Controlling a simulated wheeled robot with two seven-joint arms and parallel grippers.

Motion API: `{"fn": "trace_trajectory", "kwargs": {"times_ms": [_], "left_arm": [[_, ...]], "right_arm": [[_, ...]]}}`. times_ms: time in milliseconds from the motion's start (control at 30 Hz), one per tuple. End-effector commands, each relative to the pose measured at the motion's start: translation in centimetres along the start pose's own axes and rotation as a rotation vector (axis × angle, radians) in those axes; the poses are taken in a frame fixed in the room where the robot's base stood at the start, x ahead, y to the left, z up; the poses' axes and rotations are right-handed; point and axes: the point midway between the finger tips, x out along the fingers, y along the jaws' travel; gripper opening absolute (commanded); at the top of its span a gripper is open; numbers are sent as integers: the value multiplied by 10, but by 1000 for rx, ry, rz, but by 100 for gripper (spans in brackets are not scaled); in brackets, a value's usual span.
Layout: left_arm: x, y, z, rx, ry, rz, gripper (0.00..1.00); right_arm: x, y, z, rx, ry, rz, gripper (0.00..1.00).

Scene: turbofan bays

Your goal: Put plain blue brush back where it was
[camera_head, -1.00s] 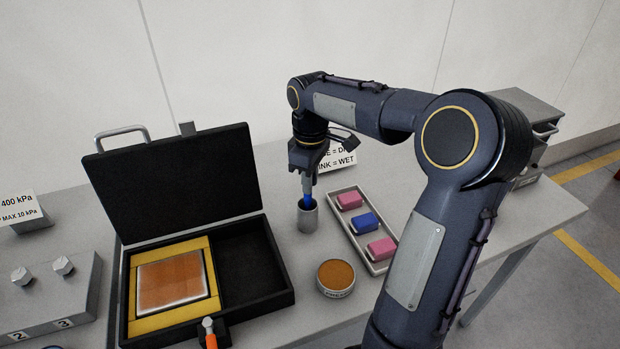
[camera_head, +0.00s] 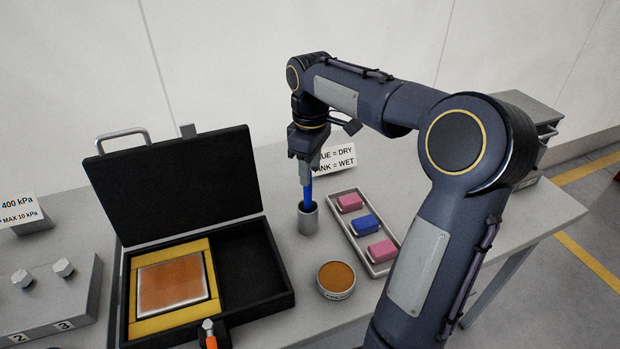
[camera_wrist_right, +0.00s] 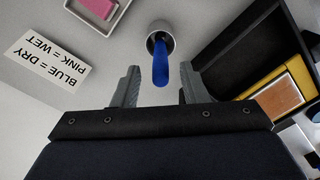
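The plain blue brush (camera_head: 307,191) stands in a small grey metal cup (camera_head: 308,220) on the bench, its lower part hidden inside. My right gripper (camera_head: 305,172) is just above it, pointing down. In the right wrist view the fingers (camera_wrist_right: 158,88) are spread, with a clear gap on both sides of the blue brush (camera_wrist_right: 161,66). The brush's upper end is near the fingertips, and the cup (camera_wrist_right: 159,38) surrounds its far end. My left gripper is not in view.
A tray (camera_head: 384,269) with pink and blue blocks lies right of the cup. A round brown-topped tin (camera_head: 336,277) is in front. An open black case (camera_head: 270,300) stands left. A sign (camera_head: 337,159) stands behind; a box with knobs (camera_head: 60,300) is far left.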

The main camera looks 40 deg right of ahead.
Motion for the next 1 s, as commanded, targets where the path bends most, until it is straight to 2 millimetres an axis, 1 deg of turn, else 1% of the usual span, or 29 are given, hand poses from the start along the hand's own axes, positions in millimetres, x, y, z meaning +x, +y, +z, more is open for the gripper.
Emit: {"fn": "trace_trajectory", "kwargs": {"times_ms": [33, 100, 200, 300, 433, 567, 667, 767, 867, 900, 967, 1000], "left_arm": [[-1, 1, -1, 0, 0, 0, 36], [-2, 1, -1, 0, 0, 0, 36], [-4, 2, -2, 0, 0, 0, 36], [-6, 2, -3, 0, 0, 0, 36], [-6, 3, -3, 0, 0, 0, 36], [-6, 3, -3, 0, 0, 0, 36], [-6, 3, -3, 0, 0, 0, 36], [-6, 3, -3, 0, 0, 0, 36], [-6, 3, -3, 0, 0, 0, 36], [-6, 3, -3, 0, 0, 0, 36], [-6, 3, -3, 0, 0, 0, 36], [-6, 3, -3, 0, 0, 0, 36]], "right_arm": [[-14, 0, -1, -1, 4, 3, 39], [-29, 0, -1, -1, 5, 2, 39], [-49, 0, -1, -1, 4, 2, 39], [-64, 0, -1, 0, 2, 1, 39], [-76, 0, 0, 0, 1, 0, 39], [-80, 0, 0, 0, 0, -1, 39], [-81, -5, 2, 6, 12, 3, 39], [-80, -26, 12, 41, 57, 9, 39], [-71, -65, 29, 115, 144, 4, 39], [-65, -83, 37, 155, 189, -4, 39], [-52, -112, 50, 225, 259, -27, 39], [-41, -130, 58, 274, 303, -48, 39]]}}
